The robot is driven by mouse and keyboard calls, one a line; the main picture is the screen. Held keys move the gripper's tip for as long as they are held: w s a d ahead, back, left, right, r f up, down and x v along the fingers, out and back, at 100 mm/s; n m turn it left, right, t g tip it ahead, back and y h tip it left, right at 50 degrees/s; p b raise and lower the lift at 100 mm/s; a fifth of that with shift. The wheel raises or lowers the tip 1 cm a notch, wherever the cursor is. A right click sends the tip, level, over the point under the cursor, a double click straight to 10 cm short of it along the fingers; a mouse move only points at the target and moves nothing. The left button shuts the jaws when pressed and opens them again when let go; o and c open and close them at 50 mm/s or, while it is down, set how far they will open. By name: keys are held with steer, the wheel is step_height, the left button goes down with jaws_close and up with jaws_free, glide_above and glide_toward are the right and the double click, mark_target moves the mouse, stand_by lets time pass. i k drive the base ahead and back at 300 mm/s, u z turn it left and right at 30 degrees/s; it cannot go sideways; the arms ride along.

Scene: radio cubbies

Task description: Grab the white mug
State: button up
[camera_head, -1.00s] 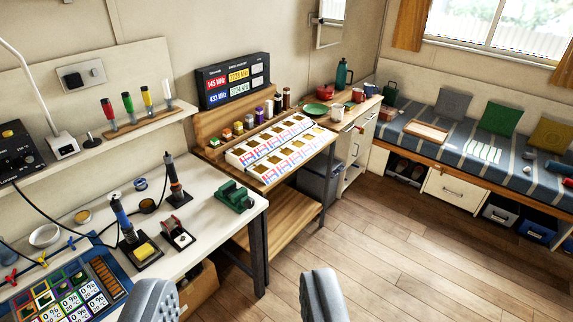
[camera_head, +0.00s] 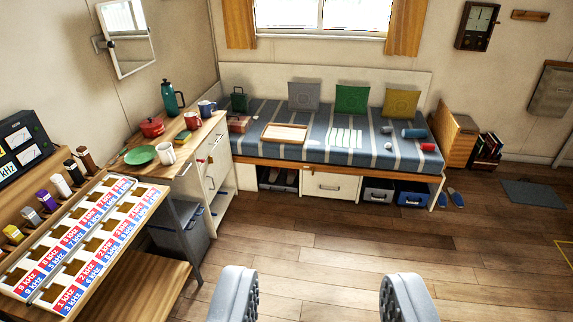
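The white mug (camera_head: 166,152) stands upright on the wooden top of a white cabinet (camera_head: 198,174) at the left. It is beside a green plate (camera_head: 140,155), at the cabinet top's near end. My gripper (camera_head: 318,295) is at the bottom middle of the view, its two grey fingers wide apart with only floor between them. The mug is well ahead of it and to its left, and nothing touches it.
A red mug (camera_head: 191,120), blue mug (camera_head: 206,108), red pot (camera_head: 152,127) and green flask (camera_head: 172,98) share the cabinet top. A sloped card rack (camera_head: 125,190) stands at the left. A striped bed (camera_head: 310,125) is at the back. The wooden floor (camera_head: 400,240) is clear.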

mark_target(166, 152)
steer(key=z, duration=0.15)
steer(key=i, duration=1.25)
steer(key=u, duration=0.25)
steer(key=i, duration=1.3)
steer(key=u, duration=0.95)
steer(key=i, duration=0.9)
steer(key=u, duration=0.5)
